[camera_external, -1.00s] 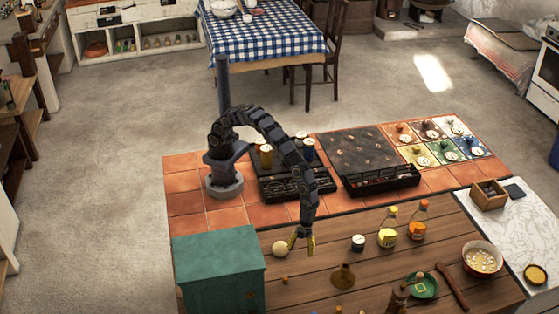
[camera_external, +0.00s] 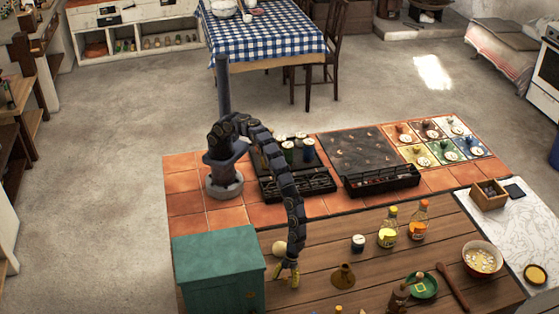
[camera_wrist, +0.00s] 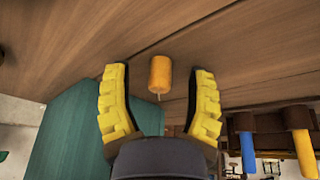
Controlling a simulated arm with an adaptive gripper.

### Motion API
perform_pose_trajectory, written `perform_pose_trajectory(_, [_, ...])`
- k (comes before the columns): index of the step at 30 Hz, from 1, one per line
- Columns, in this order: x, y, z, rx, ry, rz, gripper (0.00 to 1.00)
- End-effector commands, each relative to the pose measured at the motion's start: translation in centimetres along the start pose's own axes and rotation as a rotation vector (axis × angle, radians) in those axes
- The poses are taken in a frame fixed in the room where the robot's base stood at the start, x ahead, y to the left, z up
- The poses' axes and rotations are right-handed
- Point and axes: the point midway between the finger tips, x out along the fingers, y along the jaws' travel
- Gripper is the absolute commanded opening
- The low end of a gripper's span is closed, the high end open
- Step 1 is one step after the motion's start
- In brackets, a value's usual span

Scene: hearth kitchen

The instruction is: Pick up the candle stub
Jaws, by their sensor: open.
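The candle stub (camera_wrist: 160,74) is a short orange-yellow cylinder with a pale wick. In the wrist view it stands out from the wooden surface, between and slightly beyond my yellow fingertips, with clear space on both sides. My gripper (camera_wrist: 159,88) is open and empty. In the external view my gripper (camera_external: 286,275) points down low over the wooden table, just right of the green box. The stub cannot be made out in that view, where my fingers cover the spot.
The green box (camera_external: 218,268) stands close to the left; its side also shows in the wrist view (camera_wrist: 75,130). A cream ball (camera_external: 280,248) lies just behind my gripper. A brown funnel-shaped thing (camera_external: 343,276), a small jar (camera_external: 358,243) and bottles (camera_external: 388,230) stand to the right.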

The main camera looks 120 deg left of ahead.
Motion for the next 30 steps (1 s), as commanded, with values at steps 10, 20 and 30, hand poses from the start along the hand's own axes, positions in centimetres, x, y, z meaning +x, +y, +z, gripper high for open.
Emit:
perform_pose_trajectory(10, [0.0,0.0,0.0,0.001,0.0,0.0,0.19])
perform_pose_trajectory(20, [0.0,0.0,0.0,0.001,0.0,0.0,0.08])
perform_pose_trajectory(30, [-1.1,0.0,-0.5,0.001,0.0,0.0,0.08])
